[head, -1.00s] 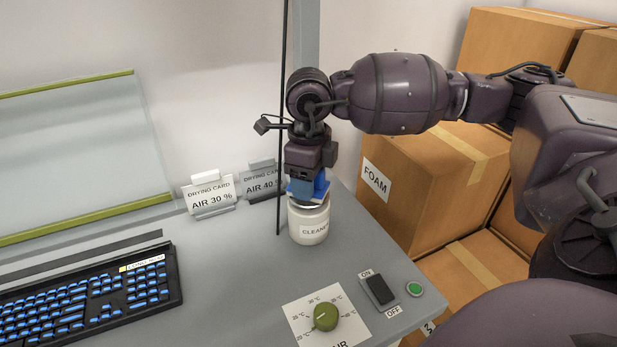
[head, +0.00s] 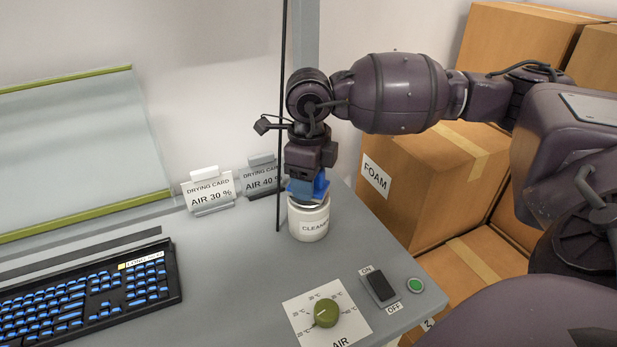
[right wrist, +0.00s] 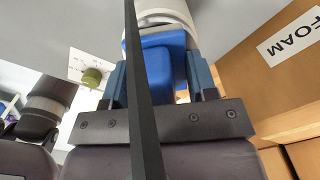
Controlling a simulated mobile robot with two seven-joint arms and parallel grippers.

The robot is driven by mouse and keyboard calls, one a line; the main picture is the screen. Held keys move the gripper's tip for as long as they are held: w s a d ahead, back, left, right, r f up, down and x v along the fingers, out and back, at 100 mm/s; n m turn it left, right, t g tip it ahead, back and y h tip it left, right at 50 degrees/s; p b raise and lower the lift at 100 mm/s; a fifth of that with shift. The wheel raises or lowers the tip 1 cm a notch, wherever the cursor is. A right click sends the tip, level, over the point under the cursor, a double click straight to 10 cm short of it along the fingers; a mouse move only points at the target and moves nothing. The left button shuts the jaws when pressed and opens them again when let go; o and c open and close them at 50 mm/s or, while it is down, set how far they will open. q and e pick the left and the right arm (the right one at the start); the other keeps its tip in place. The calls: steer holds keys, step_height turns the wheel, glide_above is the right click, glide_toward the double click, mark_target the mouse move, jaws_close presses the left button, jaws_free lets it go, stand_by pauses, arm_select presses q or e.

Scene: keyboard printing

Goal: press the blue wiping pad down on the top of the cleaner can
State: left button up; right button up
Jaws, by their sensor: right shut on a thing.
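The cleaner can (head: 309,222) is white and stands upright near the back right of the grey table. My right gripper (head: 307,188) points straight down above it, shut on the blue wiping pad (head: 321,186). The pad is at the can's top and appears to touch it, but the gripper hides most of the contact. In the right wrist view, the pad (right wrist: 163,65) sits between the two fingers, with the can's white rim (right wrist: 160,14) just beyond it.
Two drying cards (head: 208,190) stand left of the can, and a thin black pole (head: 282,120) rises close beside it. A keyboard (head: 90,297), a green dial (head: 326,313) and an ON/OFF switch (head: 380,288) lie nearer. Boxes (head: 420,190) stand at the right.

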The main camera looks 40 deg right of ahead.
arm_select(q)
steer(key=shift+r, duration=0.1)
arm_select(e)
steer(key=shift+r, duration=0.1)
stand_by(0.5)
steer(key=shift+r+p, duration=1.5)
steer(key=shift+r, duration=1.95)
arm_select(q)
steer(key=shift+t, duration=0.4)
steer(key=r, duration=0.1)
steer(key=w+r, duration=0.1)
steer(key=r, duration=0.2)
steer(key=shift+w+r, duration=0.25)
steer(key=shift+w, duration=0.05)
